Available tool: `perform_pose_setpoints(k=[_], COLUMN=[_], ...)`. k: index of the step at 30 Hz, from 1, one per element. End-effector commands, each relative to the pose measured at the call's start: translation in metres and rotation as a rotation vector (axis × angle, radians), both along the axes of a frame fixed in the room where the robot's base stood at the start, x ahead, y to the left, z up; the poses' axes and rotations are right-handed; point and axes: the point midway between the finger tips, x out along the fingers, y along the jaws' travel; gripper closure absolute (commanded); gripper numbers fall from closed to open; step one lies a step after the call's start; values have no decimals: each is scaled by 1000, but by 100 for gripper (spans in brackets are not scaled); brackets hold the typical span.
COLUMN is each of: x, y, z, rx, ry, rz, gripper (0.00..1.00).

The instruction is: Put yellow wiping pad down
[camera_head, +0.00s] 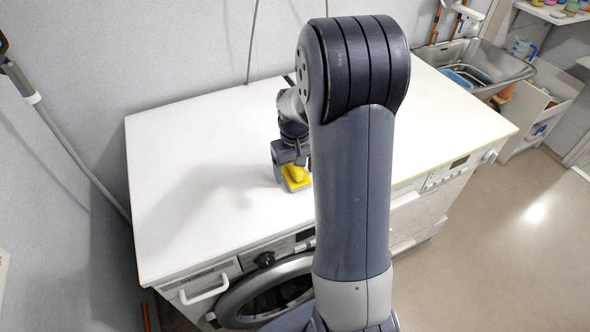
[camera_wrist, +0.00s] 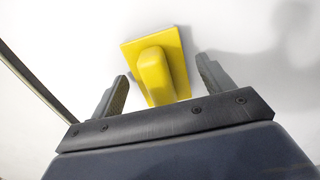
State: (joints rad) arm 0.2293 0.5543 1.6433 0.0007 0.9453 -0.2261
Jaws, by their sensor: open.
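The yellow wiping pad (camera_head: 296,177) is on the white countertop, near its front edge, in the head view. In the wrist view the yellow wiping pad (camera_wrist: 156,66) shows a flat square base with a raised rounded handle. My gripper (camera_head: 291,168) is right at the pad, partly behind it in the head view. In the wrist view my gripper (camera_wrist: 163,82) is open, with one finger on each side of the handle. A gap shows between each finger and the handle. The near end of the handle is partly hidden by the gripper body.
The white countertop (camera_head: 190,195) is clear to the left of the pad. A washing machine (camera_head: 268,296) stands under the front edge. A metal sink (camera_head: 470,65) with a blue item in it is at the far right. A wall borders the back and left.

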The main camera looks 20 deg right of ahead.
Motion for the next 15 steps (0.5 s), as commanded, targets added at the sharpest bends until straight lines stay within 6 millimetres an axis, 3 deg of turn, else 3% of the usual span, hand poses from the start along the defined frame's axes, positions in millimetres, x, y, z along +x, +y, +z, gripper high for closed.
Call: perform_pose_setpoints(k=[15], x=[1], y=[0], z=[100], rx=[-1], ry=[-5], rz=[0], gripper=[24])
